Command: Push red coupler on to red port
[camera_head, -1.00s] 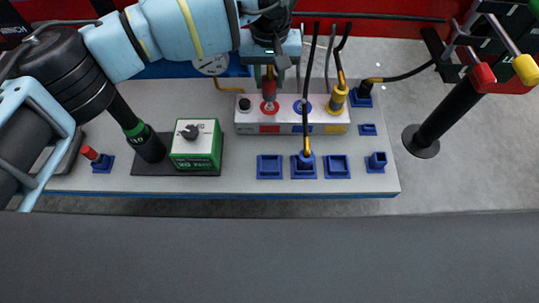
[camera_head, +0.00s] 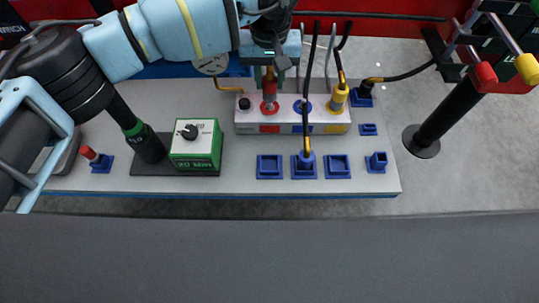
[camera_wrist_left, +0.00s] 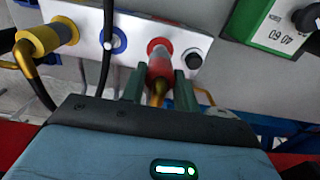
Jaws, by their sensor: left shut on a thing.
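My left gripper (camera_head: 270,76) is shut on the red coupler (camera_head: 269,89), which points down at the red port (camera_head: 269,106) on the white port block (camera_head: 318,127). In the left wrist view, the green fingers of my left gripper (camera_wrist_left: 160,92) sit either side of the red coupler (camera_wrist_left: 160,66), and a brass pipe end shows between them. The coupler's front end lies over the middle of the red port's ring (camera_wrist_left: 158,44), in line with it. I cannot tell how deep it sits. My right gripper is not in view.
A yellow coupler (camera_head: 338,99) sits at the block's right, beside the blue port (camera_head: 303,106). A black cap (camera_head: 244,104) is left of the red port. A blue coupler (camera_head: 306,160) with a black hose stands in a front holder. A green timer box (camera_head: 195,144) stands left.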

